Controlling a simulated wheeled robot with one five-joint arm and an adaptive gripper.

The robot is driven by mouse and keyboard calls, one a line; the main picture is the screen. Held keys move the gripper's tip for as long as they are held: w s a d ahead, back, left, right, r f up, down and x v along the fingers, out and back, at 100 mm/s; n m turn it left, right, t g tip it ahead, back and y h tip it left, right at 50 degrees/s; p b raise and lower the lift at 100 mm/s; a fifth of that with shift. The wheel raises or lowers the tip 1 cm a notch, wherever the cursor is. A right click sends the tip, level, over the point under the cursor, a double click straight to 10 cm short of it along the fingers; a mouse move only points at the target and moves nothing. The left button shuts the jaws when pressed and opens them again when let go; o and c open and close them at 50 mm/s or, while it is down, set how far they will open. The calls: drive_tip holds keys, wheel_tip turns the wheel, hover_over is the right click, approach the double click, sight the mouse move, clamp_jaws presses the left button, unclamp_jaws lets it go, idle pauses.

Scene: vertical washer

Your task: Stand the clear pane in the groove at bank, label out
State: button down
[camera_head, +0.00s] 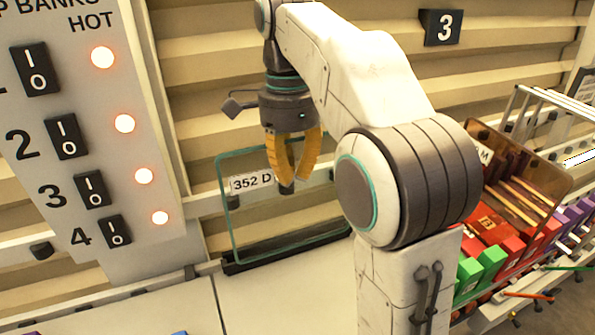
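The clear pane (262,218) is a greenish-edged glass sheet. It stands nearly upright, its lower edge at a dark grooved bar (285,253) on the pale ledge. A white label reading "352 D" (252,184) shows on its upper part, readable from my side; the label's right end is hidden by my gripper. My gripper (290,178) points down at the pane's upper edge, with its two yellow fingers bowed and a small gap between the tips. Whether the fingers pinch the pane or are apart from it is not clear.
A switch panel (90,130) with lit lamps stands at left. At right, beyond my arm, are red and green blocks (487,262) and an amber clear bin (520,165).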

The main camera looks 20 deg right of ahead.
drive_tip(key=shift+w+f, duration=0.3)
drive_tip(key=shift+w, duration=0.7)
drive_tip(key=shift+w+f, duration=0.25)
drive_tip(key=shift+w, duration=0.8)
drive_tip(key=shift+s, duration=0.3)
drive_tip(key=shift+s+f+b, duration=0.2)
drive_tip(key=shift+f+b, duration=1)
drive_tip(key=shift+f, duration=0.3)
idle(2.6)
drive_tip(key=shift+w+p, duration=0.5)
drive_tip(key=shift+p, duration=0.05)
idle(1.0)
